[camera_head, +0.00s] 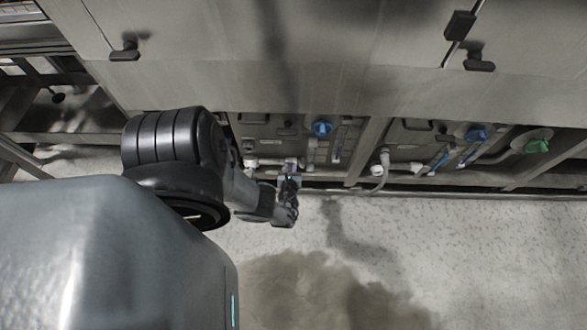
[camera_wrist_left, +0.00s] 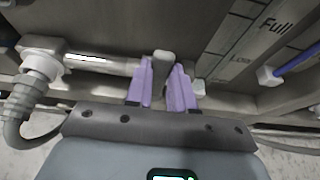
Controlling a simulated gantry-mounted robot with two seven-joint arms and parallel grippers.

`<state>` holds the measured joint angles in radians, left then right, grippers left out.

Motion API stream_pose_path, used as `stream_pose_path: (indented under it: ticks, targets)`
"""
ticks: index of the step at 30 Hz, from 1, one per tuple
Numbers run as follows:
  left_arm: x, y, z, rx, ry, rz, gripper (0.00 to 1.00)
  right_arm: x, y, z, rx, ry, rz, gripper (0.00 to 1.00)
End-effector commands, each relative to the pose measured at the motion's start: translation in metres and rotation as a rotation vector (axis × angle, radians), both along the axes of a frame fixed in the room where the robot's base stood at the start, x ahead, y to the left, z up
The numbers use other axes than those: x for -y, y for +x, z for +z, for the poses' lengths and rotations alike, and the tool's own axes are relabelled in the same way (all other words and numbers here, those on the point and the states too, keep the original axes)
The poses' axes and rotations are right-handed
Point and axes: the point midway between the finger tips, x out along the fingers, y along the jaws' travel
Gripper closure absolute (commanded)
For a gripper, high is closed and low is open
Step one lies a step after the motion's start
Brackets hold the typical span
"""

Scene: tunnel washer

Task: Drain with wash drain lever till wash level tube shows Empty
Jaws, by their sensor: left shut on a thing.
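My left gripper (camera_head: 290,168) is at the low panel under the machine, in front of a white pipe. In the left wrist view its purple fingers (camera_wrist_left: 162,82) are shut on a grey lever (camera_wrist_left: 162,60), which stands up between them. A level scale (camera_wrist_left: 252,35) marked "Full" and "Low" is right of the lever; its lower end is hard to read. A tube with blue in it (camera_wrist_left: 298,58) runs beside the scale into a white fitting. The liquid level cannot be read clearly. My right gripper is not in view.
A white pipe (camera_wrist_left: 95,62) with a grey hose elbow lies left of the lever. Blue knobs (camera_head: 321,127) and a green knob (camera_head: 537,146) sit along the recessed panels. A frame rail runs below. The speckled floor (camera_head: 440,250) is clear, with a dark patch in front.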

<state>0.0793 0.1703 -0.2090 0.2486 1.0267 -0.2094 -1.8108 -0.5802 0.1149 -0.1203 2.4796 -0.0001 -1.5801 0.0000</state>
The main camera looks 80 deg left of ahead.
Motion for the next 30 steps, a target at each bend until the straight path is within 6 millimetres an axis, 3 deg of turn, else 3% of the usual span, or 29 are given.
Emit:
stream_pose_path:
  ticks: [9,10,14,25,30]
  targets:
    - [-0.001,0.000,0.003,-0.002,0.008,0.000,1.00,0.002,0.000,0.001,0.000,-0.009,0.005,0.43]
    - [-0.001,0.000,0.003,-0.002,0.008,0.000,0.72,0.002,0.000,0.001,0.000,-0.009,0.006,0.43]
    - [-0.001,0.000,0.002,-0.002,0.006,0.000,0.53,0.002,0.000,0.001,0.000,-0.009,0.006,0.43]
    - [0.002,-0.001,0.002,-0.003,0.002,0.000,0.51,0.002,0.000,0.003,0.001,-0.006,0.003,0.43]
    - [0.018,-0.003,0.011,-0.003,0.000,0.000,0.51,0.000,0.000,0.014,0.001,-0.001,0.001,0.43]
